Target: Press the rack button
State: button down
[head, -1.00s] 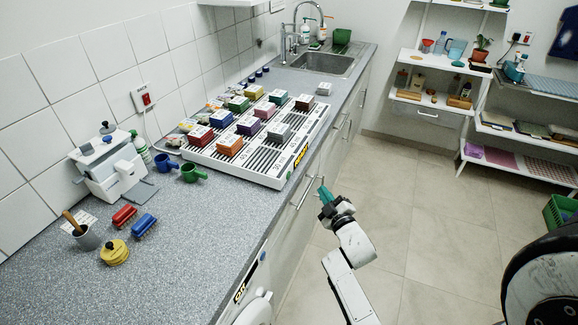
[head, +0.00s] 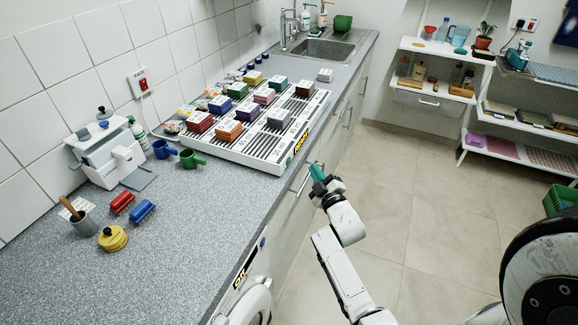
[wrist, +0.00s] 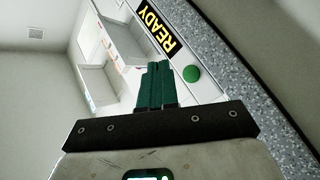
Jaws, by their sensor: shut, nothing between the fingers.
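The white rack (head: 240,165) stands on the counter and carries several coloured blocks. A READY label (head: 301,141) is on its front face. In the wrist view the READY label (wrist: 145,24) appears large, with a round green button (wrist: 191,73) beside it. A wall plate marked RACK with a red switch (head: 144,85) is on the tiles behind the rack. My gripper (head: 317,171) is in front of the counter, right of the rack's front corner and apart from it. Its green fingers (wrist: 157,84) are together and empty, with the green button just right of the tips in the wrist view.
Green and blue mugs (head: 190,159) stand left of the rack. An appliance with an OFF label (head: 240,278) is below the counter edge. Cabinet handles (head: 301,180) stick out near my gripper. Floor (head: 420,220) is clear to the right.

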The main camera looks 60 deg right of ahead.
aim_at(289, 161)
jog(key=shift+w+a+r+p, duration=0.1)
jog(key=shift+w+p, duration=0.9)
jog(key=shift+w, duration=0.25)
jog(key=shift+w+a+p, duration=0.1)
jog(key=shift+w+p, duration=0.85)
jog(key=shift+w, duration=0.3)
jog(key=shift+w, duration=0.15)
dwell(0.4)
jog(key=shift+w, duration=0.3)
jog(key=shift+w, duration=0.3)
dwell(0.7)
dwell(0.3)
jog(key=shift+s, duration=0.7)
